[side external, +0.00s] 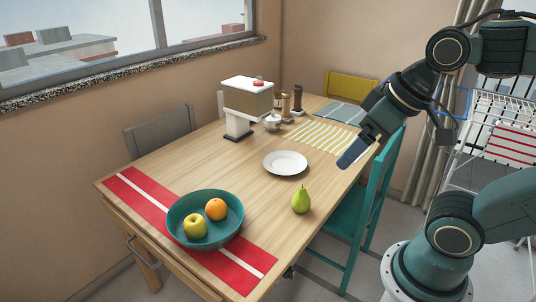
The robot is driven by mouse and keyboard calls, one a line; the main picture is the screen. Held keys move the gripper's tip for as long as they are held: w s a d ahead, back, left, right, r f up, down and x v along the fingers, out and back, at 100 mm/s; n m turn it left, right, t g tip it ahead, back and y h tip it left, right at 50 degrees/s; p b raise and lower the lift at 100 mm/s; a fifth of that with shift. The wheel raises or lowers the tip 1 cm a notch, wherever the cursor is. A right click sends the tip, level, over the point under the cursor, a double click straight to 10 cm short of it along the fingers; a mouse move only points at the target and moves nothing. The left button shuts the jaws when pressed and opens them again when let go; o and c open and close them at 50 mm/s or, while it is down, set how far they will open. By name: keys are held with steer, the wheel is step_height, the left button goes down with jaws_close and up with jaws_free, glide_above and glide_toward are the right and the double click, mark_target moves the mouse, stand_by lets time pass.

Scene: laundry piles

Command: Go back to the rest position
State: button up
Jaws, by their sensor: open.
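My gripper (357,150) is at the right of the side external view, above the table's right edge. Its fingers point down and to the left, and nothing shows between them. The finger nearer the camera hides most of the other one. It is apart from the white plate (285,164), which lies to its left, and from the green pear (301,199), which stands upright below and to the left.
The wooden table (235,170) holds a teal bowl (176,234) with a yellow apple (195,226) and an orange (216,209), on a red runner (130,192). A box-like appliance (248,98) and mills stand behind. A teal chair (358,215) is beside the table. A drying rack (500,115) stands right.

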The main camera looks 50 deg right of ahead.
steer(key=shift+s+f, duration=0.2)
steer(key=shift+s, duration=0.25)
